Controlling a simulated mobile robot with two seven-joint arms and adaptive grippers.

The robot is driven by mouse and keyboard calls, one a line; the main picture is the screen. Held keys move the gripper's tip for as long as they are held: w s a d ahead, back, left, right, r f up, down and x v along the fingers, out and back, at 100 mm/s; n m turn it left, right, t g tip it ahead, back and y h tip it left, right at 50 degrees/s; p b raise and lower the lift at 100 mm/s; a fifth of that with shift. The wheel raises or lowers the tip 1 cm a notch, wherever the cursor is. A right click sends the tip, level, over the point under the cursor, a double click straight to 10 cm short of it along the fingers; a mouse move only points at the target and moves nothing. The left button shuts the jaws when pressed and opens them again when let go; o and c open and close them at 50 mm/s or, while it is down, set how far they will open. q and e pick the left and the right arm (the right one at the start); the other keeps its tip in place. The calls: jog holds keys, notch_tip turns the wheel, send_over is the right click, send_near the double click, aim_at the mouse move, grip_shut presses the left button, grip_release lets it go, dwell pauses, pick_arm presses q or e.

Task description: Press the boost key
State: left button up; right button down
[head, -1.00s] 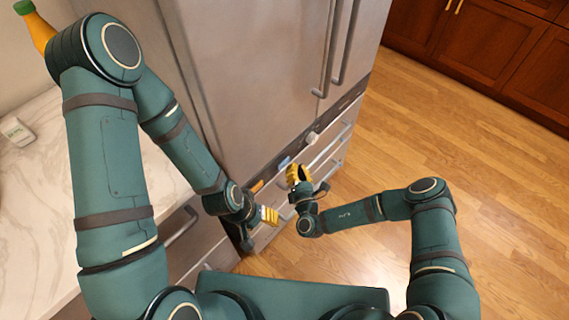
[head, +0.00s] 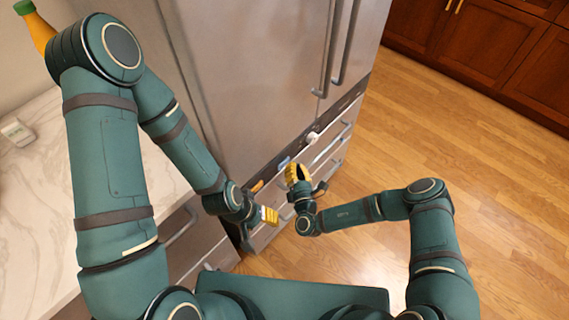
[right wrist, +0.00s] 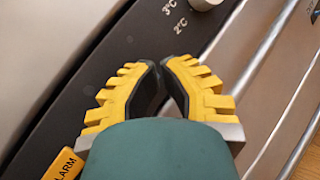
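A small blue key (head: 284,163) sits on the dark control strip (right wrist: 100,80) of the steel appliance; its label cannot be read in the head view. My right gripper (head: 297,173) is in front of the strip, just right of and close to the blue key. In the right wrist view, the right gripper's yellow-ridged fingers (right wrist: 162,62) come together at the tips with nothing between them. The blue key does not show in that view, where the gripper covers part of the strip. My left gripper (head: 269,215) is lower left; its finger gap cannot be made out.
An orange key (head: 257,186), marked ALARM in the right wrist view (right wrist: 62,166), lies left of the blue one. A round knob (head: 312,138) with temperature marks is farther along. Drawer bars (head: 325,152) run below the strip. Wooden floor (head: 440,150) is clear at right.

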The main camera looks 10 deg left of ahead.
jog(key=shift+w+a, duration=0.35)
jog(key=shift+a, duration=0.1)
dwell(0.7)
jog(key=shift+s+d, duration=0.1)
jog(key=shift+d, duration=0.05)
jog(key=shift+s+d+p, duration=0.4)
jog(key=shift+d+p, duration=0.05)
jog(key=shift+d, duration=0.05)
dwell(0.4)
jog(key=s+d+p, duration=0.1)
jog(key=d, duration=0.1)
jog(key=s+d+p, duration=0.1)
jog(key=s+d, duration=0.1)
dwell(0.4)
dwell(0.7)
